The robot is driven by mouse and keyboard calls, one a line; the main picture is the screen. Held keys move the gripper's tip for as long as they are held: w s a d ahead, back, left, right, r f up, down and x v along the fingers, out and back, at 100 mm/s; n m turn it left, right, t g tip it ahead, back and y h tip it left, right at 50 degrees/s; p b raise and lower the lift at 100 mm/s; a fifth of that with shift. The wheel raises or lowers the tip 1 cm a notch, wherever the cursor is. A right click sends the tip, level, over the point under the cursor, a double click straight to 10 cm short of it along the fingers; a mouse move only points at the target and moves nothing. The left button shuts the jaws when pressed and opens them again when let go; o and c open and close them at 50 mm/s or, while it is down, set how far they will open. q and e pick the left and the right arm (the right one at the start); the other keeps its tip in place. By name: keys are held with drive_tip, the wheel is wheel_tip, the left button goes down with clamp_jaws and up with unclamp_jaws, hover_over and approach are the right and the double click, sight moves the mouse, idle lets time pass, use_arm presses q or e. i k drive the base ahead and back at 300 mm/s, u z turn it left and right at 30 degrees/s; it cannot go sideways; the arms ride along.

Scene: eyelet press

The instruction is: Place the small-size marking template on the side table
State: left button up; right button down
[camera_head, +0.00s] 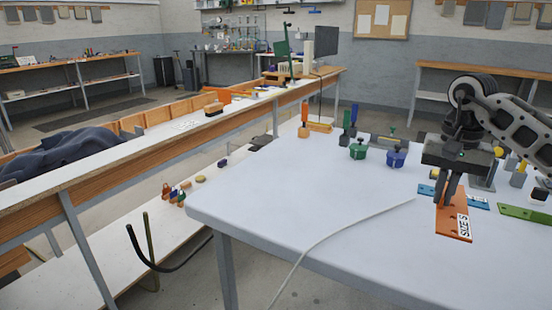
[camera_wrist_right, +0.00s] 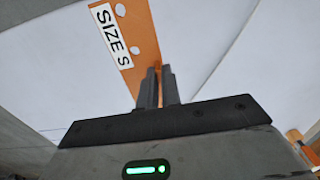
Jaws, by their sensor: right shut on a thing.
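The small-size marking template (camera_head: 454,222) is a flat orange strip with holes and a white "SIZE S" label. My right gripper (camera_head: 446,198) is shut on one edge of it, over the right part of the white side table (camera_head: 290,210). In the right wrist view the template (camera_wrist_right: 146,32) runs up and away from the closed fingers (camera_wrist_right: 159,76), its label readable. I cannot tell whether the template touches the tabletop or hangs just above it. My left gripper is not in view.
A blue template (camera_head: 478,203) lies partly hidden behind the orange one, and a green template (camera_head: 525,214) lies to its right. A green knob-like piece (camera_head: 358,151) and a blue one (camera_head: 396,157) stand farther back. The table's front left is clear except for a white cord (camera_head: 340,232).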

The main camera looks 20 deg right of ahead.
sight(285, 164)
drive_tip(key=i, duration=1.65)
